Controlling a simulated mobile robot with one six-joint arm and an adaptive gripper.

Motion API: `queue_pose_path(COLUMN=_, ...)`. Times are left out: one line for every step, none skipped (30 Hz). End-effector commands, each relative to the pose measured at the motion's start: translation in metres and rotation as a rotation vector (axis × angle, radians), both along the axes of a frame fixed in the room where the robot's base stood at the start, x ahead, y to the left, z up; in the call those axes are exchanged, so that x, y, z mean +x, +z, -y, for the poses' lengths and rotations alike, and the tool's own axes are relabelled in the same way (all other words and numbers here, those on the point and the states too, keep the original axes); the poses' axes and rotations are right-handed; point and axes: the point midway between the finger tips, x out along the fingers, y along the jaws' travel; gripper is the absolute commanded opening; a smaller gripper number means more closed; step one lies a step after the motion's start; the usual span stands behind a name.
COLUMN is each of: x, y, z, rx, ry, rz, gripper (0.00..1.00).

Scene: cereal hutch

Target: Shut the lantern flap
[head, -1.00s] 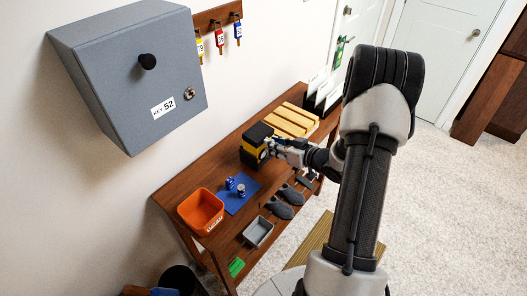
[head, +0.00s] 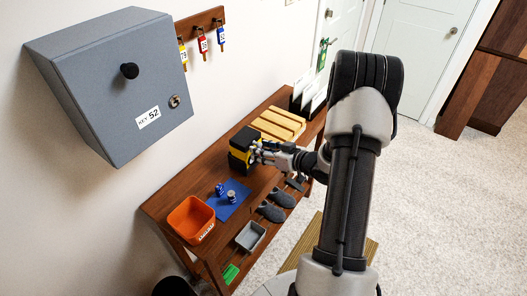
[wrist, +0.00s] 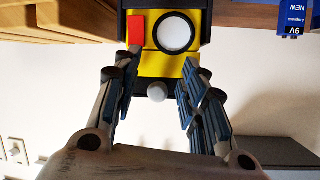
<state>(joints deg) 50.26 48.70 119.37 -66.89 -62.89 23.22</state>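The lantern (head: 243,144), black and yellow, stands on the wooden table beside the slatted rack. In the wrist view, which looks upside down, the lantern (wrist: 148,62) shows a yellow face with a round white disc, a red patch and a black edge. A round white knob (wrist: 156,92) sits at that edge. I cannot tell which part is the flap or how far open it is. My gripper (head: 261,152) is at the lantern's right side. In the wrist view my gripper (wrist: 160,72) is open, its fingers on either side of the knob and apart from it.
Two blue batteries (head: 231,196) stand on a blue mat (head: 234,211), with an orange bin (head: 191,220) nearby. The slatted wooden rack (head: 278,122) is just behind the lantern. Dark shoes (head: 271,212) and a grey tray (head: 251,236) are lower down. A grey key cabinet (head: 108,85) hangs on the wall.

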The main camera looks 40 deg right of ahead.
Motion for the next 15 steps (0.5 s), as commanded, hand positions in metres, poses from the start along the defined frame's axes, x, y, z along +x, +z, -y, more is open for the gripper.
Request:
queue_pose_path(x=0.000, y=0.000, z=0.000, rx=-0.001, ry=0.000, rz=0.001, gripper=0.39)
queue_pose_path(x=0.000, y=0.001, z=0.000, rx=-0.001, ry=0.000, rz=0.001, gripper=0.39)
queue_pose_path(x=-0.001, y=0.001, z=0.001, rx=-0.001, ry=0.000, rz=0.001, gripper=0.39)
queue_pose_path(x=-0.002, y=0.002, z=0.001, rx=-0.001, ry=-0.001, rz=0.001, gripper=0.39)
queue_pose_path(x=-0.004, y=0.002, z=0.002, rx=-0.001, ry=-0.002, rz=0.002, gripper=0.39)
queue_pose_path(x=-0.007, y=0.004, z=0.003, rx=-0.001, ry=-0.003, rz=0.002, gripper=0.39)
queue_pose_path(x=-0.010, y=0.006, z=0.004, rx=-0.002, ry=-0.003, rz=0.002, gripper=0.39)
queue_pose_path(x=-0.015, y=0.008, z=0.005, rx=-0.002, ry=-0.003, rz=0.002, gripper=0.39)
queue_pose_path(x=-0.021, y=0.010, z=0.007, rx=-0.002, ry=-0.005, rz=0.002, gripper=0.39)
queue_pose_path(x=-0.027, y=0.012, z=0.007, rx=-0.001, ry=-0.004, rz=0.001, gripper=0.39)
queue_pose_path(x=-0.033, y=0.015, z=0.009, rx=-0.002, ry=-0.005, rz=0.001, gripper=0.39)
queue_pose_path(x=-0.041, y=0.018, z=0.011, rx=-0.002, ry=-0.006, rz=0.001, gripper=0.39)
queue_pose_path(x=-0.047, y=0.020, z=0.012, rx=-0.001, ry=-0.006, rz=0.001, gripper=0.39)
queue_pose_path(x=-0.053, y=0.023, z=0.013, rx=-0.002, ry=-0.006, rz=0.001, gripper=0.39)
queue_pose_path(x=-0.061, y=0.026, z=0.015, rx=-0.001, ry=-0.006, rz=0.001, gripper=0.39)
